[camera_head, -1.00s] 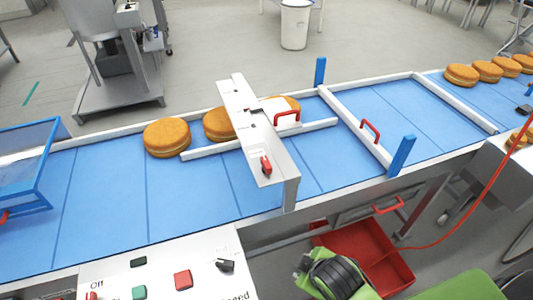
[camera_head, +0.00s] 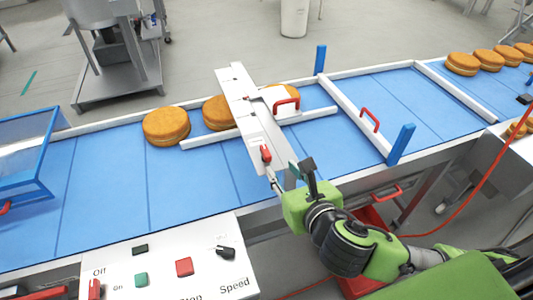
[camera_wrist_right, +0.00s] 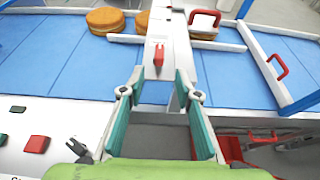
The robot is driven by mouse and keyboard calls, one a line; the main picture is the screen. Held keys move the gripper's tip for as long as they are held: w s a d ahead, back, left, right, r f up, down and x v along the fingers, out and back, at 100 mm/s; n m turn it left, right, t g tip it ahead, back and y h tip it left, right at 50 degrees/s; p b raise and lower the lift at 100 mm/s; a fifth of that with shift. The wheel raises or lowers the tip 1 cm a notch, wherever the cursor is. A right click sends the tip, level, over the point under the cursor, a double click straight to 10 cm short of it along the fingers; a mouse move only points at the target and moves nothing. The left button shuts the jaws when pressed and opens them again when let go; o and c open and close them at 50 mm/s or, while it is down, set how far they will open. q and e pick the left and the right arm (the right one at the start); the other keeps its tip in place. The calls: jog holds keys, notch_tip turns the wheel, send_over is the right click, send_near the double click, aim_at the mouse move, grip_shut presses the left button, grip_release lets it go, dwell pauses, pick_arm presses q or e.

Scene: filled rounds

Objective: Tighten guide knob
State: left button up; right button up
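The guide knob (camera_head: 265,153) is a small red knob on top of the near end of the white guide bridge (camera_head: 238,98) that spans the blue conveyor. It also shows in the right wrist view (camera_wrist_right: 158,54), just beyond the fingertips. My right gripper (camera_head: 284,177) is at the near end of the bridge, close to the knob and apart from it. In the right wrist view its two green-padded fingers (camera_wrist_right: 159,82) stand wide apart with nothing between them touching. My left gripper is not in view.
A control panel (camera_head: 160,262) with buttons and a black speed knob lies at the near left. Round cakes (camera_head: 166,126) stand on the belt beside a white guide rail (camera_head: 210,137). A white frame with blue posts (camera_head: 401,144) is to the right. A red bin (camera_head: 362,286) is below.

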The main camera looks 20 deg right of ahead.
jog(key=b, duration=0.4)
send_near(266, 152)
jog(key=x, duration=0.3)
jog(key=p+x, duration=0.2)
jog(key=x, duration=0.4)
jog(key=shift+d, duration=0.1)
jog(key=shift+w+f, duration=0.3)
jog(key=shift+w, duration=0.3)
grip_shut()
